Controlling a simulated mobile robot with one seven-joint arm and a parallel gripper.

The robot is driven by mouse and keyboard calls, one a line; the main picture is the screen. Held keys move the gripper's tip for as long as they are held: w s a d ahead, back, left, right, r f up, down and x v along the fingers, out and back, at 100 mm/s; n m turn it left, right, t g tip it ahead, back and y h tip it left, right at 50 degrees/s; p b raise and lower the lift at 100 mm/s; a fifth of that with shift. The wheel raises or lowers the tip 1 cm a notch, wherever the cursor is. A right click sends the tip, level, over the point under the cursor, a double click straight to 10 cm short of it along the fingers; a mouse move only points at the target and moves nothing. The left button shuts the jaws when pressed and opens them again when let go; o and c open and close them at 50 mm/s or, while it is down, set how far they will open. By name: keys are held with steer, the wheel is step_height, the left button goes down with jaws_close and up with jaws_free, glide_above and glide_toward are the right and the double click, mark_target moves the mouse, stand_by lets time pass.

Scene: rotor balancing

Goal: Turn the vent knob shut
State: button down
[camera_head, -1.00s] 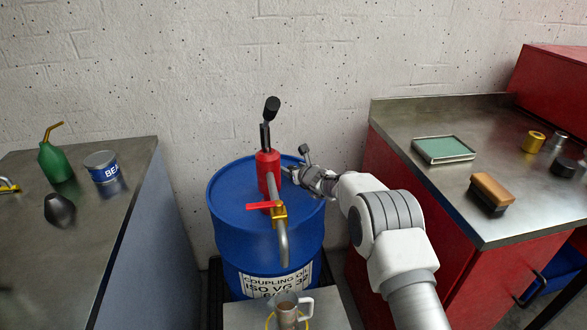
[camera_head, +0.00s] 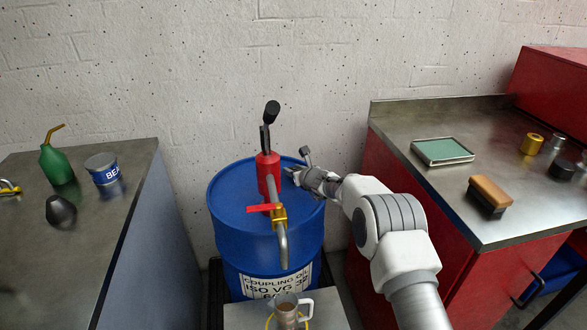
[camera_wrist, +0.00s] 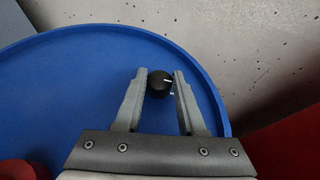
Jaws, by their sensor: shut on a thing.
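The vent knob (camera_wrist: 159,84) is a small black round knob with a white mark, on the blue drum top near its rim in the wrist view. My gripper (camera_wrist: 160,82) has its two grey fingers on either side of the knob, shut on it. In the head view my gripper (camera_head: 293,172) is over the right back part of the blue drum (camera_head: 228,196), just right of the red pump (camera_head: 267,170). The knob is hidden there by the gripper.
The pump has a black-tipped lever (camera_head: 271,112), a red valve handle (camera_head: 262,208) and a spout (camera_head: 282,245). A metal mug (camera_head: 285,312) stands below the spout. A left bench (camera_head: 110,230) and a right red cabinet (camera_head: 395,190) flank the drum; a wall is behind.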

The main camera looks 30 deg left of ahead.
steer(key=shift+a+r+n+g+y+p, duration=0.1)
steer(key=shift+n+g+y+p, duration=0.25)
steer(key=shift+p, duration=0.6)
steer(key=shift+a+r+n+g+y+p, duration=0.15)
steer(key=shift+n+g+y+p, duration=0.3)
steer(key=shift+n+g, duration=0.25)
steer(key=shift+w+n+g+b, duration=0.15)
steer(key=shift+n+g+b, duration=0.1)
steer(key=shift+n+b, duration=0.15)
steer(key=shift+f+n+g+y+b, duration=0.2)
steer(key=shift+n+g+y+b, duration=0.1)
steer(key=shift+b, duration=0.9)
steer(key=shift+n+g+b, duration=0.25)
steer(key=shift+g+b, duration=0.15)
steer(key=shift+b, duration=0.55)
steer(key=shift+r+b, duration=0.1)
steer(key=shift+b, duration=0.3)
steer(key=shift+d, duration=0.2)
